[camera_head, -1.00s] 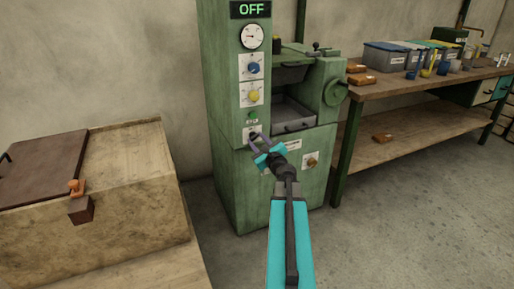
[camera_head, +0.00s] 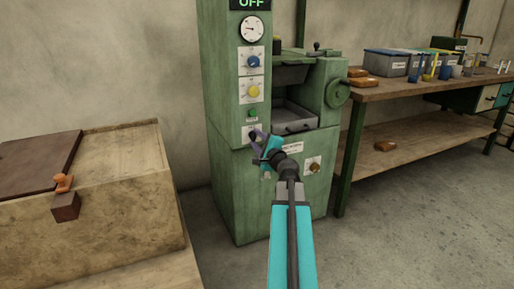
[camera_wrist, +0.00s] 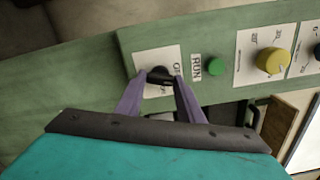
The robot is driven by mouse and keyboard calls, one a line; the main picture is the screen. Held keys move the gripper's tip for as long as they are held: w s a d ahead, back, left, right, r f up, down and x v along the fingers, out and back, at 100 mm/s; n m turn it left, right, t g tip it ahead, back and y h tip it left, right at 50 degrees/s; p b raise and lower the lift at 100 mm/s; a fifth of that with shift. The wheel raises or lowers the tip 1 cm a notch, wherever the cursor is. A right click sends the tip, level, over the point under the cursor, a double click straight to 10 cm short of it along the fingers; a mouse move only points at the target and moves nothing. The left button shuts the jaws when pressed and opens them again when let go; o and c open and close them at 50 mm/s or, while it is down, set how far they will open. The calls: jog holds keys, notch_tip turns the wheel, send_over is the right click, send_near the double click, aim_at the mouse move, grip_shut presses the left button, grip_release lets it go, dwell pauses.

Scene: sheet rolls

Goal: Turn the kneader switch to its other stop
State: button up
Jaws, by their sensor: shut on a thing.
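The green kneader machine (camera_head: 228,190) stands ahead, its display (camera_head: 251,4) reading OFF. Its switch, a black knob (camera_wrist: 158,75) on a white plate (camera_wrist: 147,59), shows in the wrist view between my purple fingertips. My gripper (camera_head: 256,138) is shut on the switch knob at the front panel. In the head view the fingers hide most of the knob and part of its plate. A green lamp marked RUN (camera_wrist: 215,67) sits beside the plate in the wrist view, and above it in the head view (camera_head: 252,113).
A yellow dial (camera_head: 253,91) and a blue dial (camera_head: 253,62) sit higher on the panel, under a gauge (camera_head: 252,29). A workbench (camera_head: 400,90) with bins stands at right. A wooden chest (camera_head: 130,215) stands at left. Bare floor (camera_head: 400,230) lies at right.

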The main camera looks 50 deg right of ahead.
jog(key=shift+f+n+b, duration=0.1)
jog(key=shift+n+b, duration=1.5)
jog(key=shift+n, duration=0.1)
jog(key=o, duration=1.1)
jog(key=shift+c, duration=0.2)
jog(key=shift+s+a, duration=0.1)
jog(key=shift+s, duration=0.05)
